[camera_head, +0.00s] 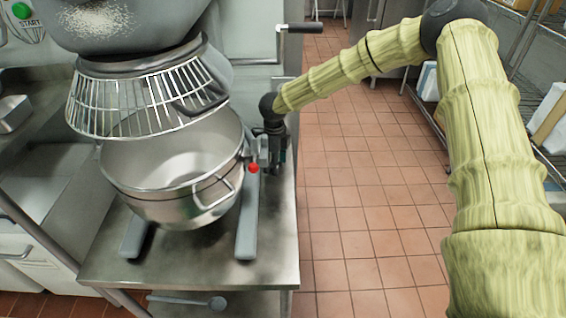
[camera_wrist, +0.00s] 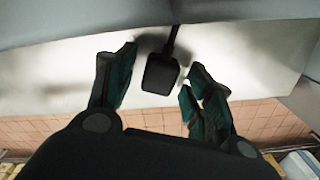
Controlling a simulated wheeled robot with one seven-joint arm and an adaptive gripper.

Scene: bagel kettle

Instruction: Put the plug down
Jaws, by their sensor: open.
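The plug (camera_wrist: 161,75) is a small dark block with a dark cord running up from it. In the wrist view it lies on or just above the pale metal surface, between and slightly beyond my open fingertips, with a gap on both sides. My gripper (camera_wrist: 155,82) shows two dark green-edged fingers spread apart. In the head view my gripper (camera_head: 276,160) points down at the right edge of the metal table, beside the mixer bowl. The plug cannot be made out in the head view.
A mixer with a steel bowl (camera_head: 175,175) and wire guard (camera_head: 140,95) stands on the metal table (camera_head: 190,268). A red knob (camera_head: 253,168) is close to my gripper. The tiled floor (camera_head: 350,200) right of the table is clear. A shelf rack (camera_head: 520,110) stands far right.

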